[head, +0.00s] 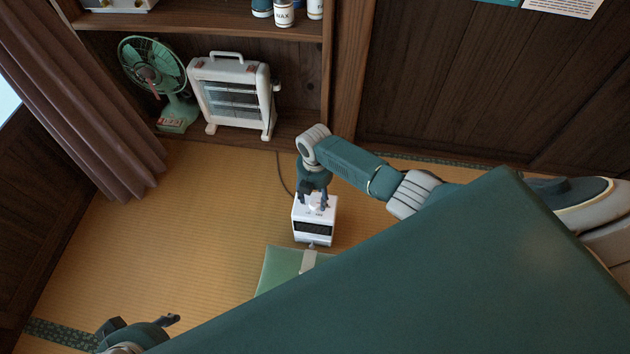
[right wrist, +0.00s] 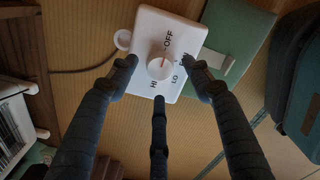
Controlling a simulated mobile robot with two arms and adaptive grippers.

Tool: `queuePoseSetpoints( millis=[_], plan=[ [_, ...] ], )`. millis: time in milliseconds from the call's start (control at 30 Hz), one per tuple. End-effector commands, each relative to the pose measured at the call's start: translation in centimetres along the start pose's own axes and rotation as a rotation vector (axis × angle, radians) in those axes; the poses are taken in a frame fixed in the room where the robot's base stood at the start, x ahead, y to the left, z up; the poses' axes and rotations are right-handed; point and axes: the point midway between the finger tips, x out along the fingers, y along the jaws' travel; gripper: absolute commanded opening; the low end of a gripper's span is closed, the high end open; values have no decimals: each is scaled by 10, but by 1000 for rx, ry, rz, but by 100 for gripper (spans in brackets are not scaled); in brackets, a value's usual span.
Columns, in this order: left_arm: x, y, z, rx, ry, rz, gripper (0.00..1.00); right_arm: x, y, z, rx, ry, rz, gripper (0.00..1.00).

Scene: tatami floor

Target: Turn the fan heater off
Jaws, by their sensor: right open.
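The fan heater (head: 315,234) is a small white box with a dark front grille, upright on the tatami. Its top shows in the right wrist view (right wrist: 190,38), with the labels OFF, LO and HI around a round white knob (right wrist: 158,70). A short red mark on the knob sits on its upper side, towards OFF. My right gripper (head: 316,200) is directly over the heater, its fingers open and spread around the knob (right wrist: 159,77); contact is unclear. My left gripper (head: 170,321) is at the lower left, away from the heater; its jaw state is unclear.
A green flat thing (head: 279,267) lies before the heater, partly hidden by my body. A cord (head: 281,173) runs behind it. A green fan (head: 155,68) and a white electric heater (head: 235,98) stand in the shelf unit (head: 200,24). Tatami on the left is clear.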

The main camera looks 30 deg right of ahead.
Motion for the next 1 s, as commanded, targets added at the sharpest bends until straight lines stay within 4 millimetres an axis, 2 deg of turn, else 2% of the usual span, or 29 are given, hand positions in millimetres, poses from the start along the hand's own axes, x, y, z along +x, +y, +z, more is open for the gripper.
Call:
queuePoseSetpoints(
  millis=[200,400,600,1000],
  plan=[
    [0,0,0,0,0,0,40,-46,1,1,-1,-2,4,50],
    [0,0,0,0,0,0,40,-79,1,0,-1,0,2,50],
    [0,0,0,0,0,0,40,-91,0,0,-1,-1,0,50],
    [0,0,0,0,0,0,40,-92,0,0,-1,0,-1,50]
  ],
)
